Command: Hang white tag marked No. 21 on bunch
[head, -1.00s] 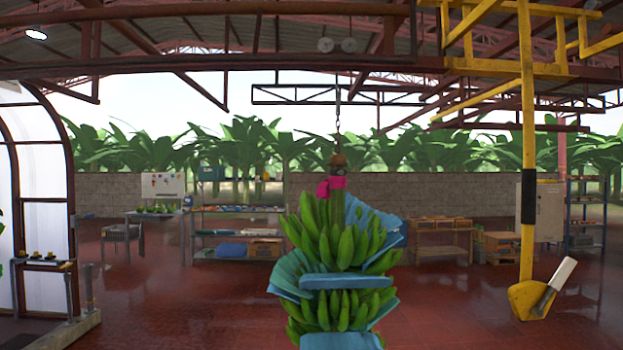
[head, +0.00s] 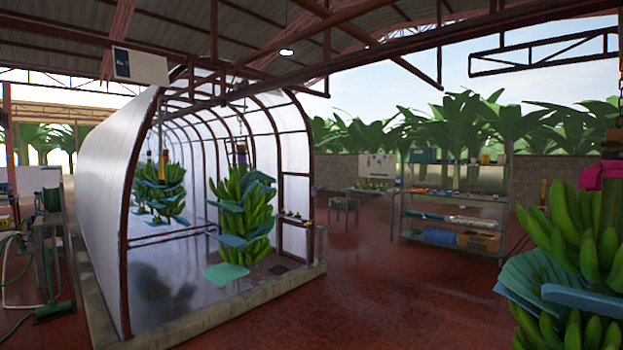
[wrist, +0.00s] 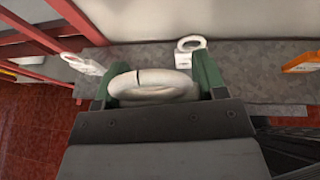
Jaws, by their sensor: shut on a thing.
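In the wrist view my gripper (wrist: 161,80) has its green fingers on either side of a thick white ring with a small split, the loop of a white tag (wrist: 155,92). The tag's body and any number are hidden behind the gripper. In the head view a green banana bunch (head: 588,235) with blue sheets between its hands and a pink ribbon hangs at the right edge, partly cut off. Another bunch (head: 243,205) hangs at the curved tunnel, with more behind it. My gripper is not in the head view.
Two other white ringed tags lie on a grey shelf (wrist: 262,90) in the wrist view, one at left (wrist: 84,64) and one behind (wrist: 188,50). An orange item (wrist: 301,63) is at right. The tunnel's kerb (head: 100,325) borders open red floor (head: 370,290); a rack (head: 455,205) stands behind.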

